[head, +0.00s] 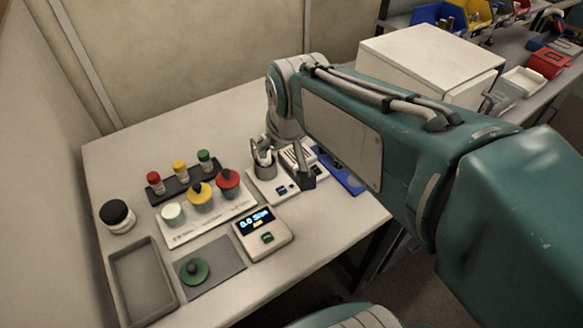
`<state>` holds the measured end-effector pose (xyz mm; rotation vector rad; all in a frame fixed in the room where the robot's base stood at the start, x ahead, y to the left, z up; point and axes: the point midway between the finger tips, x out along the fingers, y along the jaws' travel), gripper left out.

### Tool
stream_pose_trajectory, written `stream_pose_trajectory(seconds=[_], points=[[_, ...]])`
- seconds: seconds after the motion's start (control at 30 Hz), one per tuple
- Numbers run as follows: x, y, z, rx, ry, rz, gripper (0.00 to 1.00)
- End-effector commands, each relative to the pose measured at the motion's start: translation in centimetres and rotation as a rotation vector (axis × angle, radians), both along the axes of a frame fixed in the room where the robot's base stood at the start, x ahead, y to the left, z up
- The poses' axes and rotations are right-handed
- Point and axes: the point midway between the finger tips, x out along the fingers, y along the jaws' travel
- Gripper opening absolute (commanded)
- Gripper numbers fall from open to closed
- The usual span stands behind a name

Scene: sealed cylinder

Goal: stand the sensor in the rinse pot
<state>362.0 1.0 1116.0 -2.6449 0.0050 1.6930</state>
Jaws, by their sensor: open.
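My gripper (285,165) is at the far right part of the table, low over a white-based unit (268,187). Its fingers look spread, with nothing seen between them. A small grey cup-like holder (263,170) stands on that unit by the left finger. I cannot tell whether it is the rinse pot. No sensor can be picked out with certainty; my wrist and fingers hide part of this area. An open pot with a pale top (172,213) stands on a white card, beside a yellow-lidded pot (200,192) and a red-lidded pot (228,182).
A meter with a lit display (262,232) stands at the front. A green knobbed lid (195,271) lies on a grey mat, beside an empty grey tray (145,285). My arm covers the right.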

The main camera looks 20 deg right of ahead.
Motion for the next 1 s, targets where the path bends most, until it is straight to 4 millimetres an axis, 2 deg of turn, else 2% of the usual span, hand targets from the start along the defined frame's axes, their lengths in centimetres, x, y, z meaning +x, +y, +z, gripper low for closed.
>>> stream_pose_trajectory(seconds=[0.03,0.1,0.2,0.3,0.47,0.77,0.8,0.97,1.0], points=[[-2.0,0.0,0.3,0.000,-0.016,0.000,0.78],[-4.4,0.0,0.2,0.000,-0.027,0.001,0.78],[-7.4,0.0,-0.1,0.000,-0.044,0.002,0.78],[-9.6,0.0,-0.6,0.000,-0.054,0.002,0.78],[-11.1,0.0,-1.1,0.000,-0.060,0.004,0.78],[-11.2,0.0,-1.2,0.000,-0.059,0.004,0.78],[-11.2,0.0,-1.2,0.000,-0.059,0.004,0.74],[-11.1,0.0,-1.2,-0.001,-0.059,0.003,0.03],[-11.1,0.0,-1.2,-0.001,-0.059,0.003,0.00]])
